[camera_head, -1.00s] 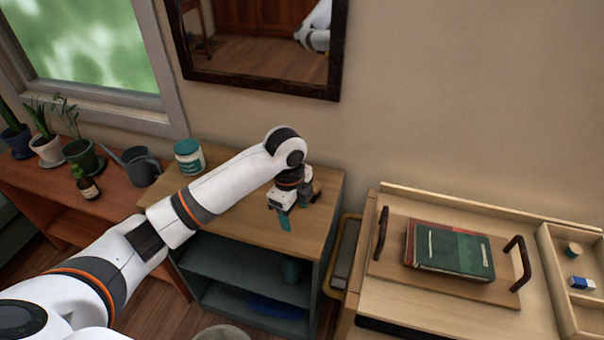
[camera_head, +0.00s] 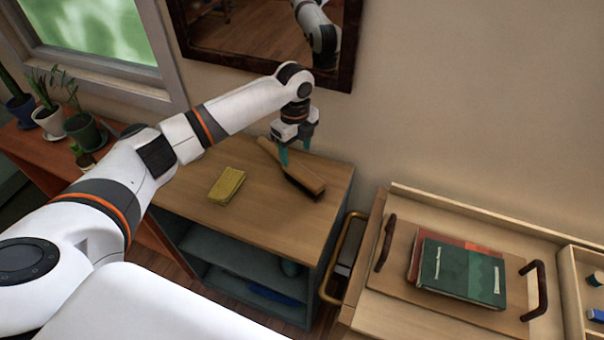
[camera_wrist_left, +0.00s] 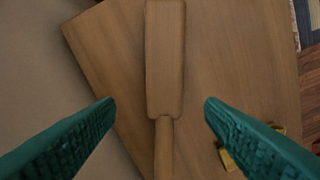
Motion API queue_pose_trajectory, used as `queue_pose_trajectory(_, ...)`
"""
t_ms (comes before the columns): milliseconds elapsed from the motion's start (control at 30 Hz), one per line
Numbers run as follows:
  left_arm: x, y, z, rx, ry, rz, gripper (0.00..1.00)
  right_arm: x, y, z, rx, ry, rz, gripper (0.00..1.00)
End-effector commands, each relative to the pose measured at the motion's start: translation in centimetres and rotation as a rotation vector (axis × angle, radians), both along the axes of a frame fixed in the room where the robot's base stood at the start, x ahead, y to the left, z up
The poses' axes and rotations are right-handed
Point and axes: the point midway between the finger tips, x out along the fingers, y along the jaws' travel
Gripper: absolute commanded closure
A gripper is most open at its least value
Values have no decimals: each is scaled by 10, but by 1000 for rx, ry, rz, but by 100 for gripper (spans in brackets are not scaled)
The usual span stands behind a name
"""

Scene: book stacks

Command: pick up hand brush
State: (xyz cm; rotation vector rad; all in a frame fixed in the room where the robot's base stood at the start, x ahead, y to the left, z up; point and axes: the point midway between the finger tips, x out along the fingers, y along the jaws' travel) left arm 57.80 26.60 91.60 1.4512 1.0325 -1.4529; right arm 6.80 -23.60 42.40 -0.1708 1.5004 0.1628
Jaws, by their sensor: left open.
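The hand brush (camera_head: 302,176) is a long wooden brush with dark bristles underneath. It lies on the wooden cabinet top near its back right, and its thinner handle end points to the back left, partly behind my gripper. My left gripper (camera_head: 296,157) is open, with teal fingers, above the handle side of the brush. In the left wrist view the brush (camera_wrist_left: 165,62) runs down the middle, its wide block at the top and its narrow neck lower down. The open fingers (camera_wrist_left: 160,118) are on either side of it, apart from it. My right gripper is not seen.
A mirror (camera_head: 270,50) hangs on the wall behind. A trolley at right bears a handled tray (camera_head: 395,272) with books (camera_head: 458,270). Potted plants (camera_head: 84,130) stand at left.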

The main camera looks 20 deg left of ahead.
Motion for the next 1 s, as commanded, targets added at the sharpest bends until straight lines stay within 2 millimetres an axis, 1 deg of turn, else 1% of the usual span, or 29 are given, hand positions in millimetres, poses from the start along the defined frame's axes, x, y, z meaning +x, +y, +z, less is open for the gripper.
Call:
queue_pose_trajectory(33, -1, 1, -4, 1, 3, 0, 36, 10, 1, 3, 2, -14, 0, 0)
queue_pose_trajectory(100, -3, 3, -13, 1, 5, 0, 36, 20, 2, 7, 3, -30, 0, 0)
queue_pose_trajectory(200, -4, 6, -29, 1, 5, 1, 36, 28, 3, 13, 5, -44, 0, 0)
queue_pose_trajectory(300, -3, 6, -43, -1, 3, 0, 36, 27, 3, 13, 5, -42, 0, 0)
queue_pose_trajectory(400, -3, 6, -49, 1, 2, -1, 36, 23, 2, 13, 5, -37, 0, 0)
queue_pose_trajectory(633, -3, 6, -51, 0, 0, -1, 36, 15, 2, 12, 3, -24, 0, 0)
queue_pose_trajectory(1000, -3, 6, -50, 0, -1, -1, 96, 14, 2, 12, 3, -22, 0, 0)
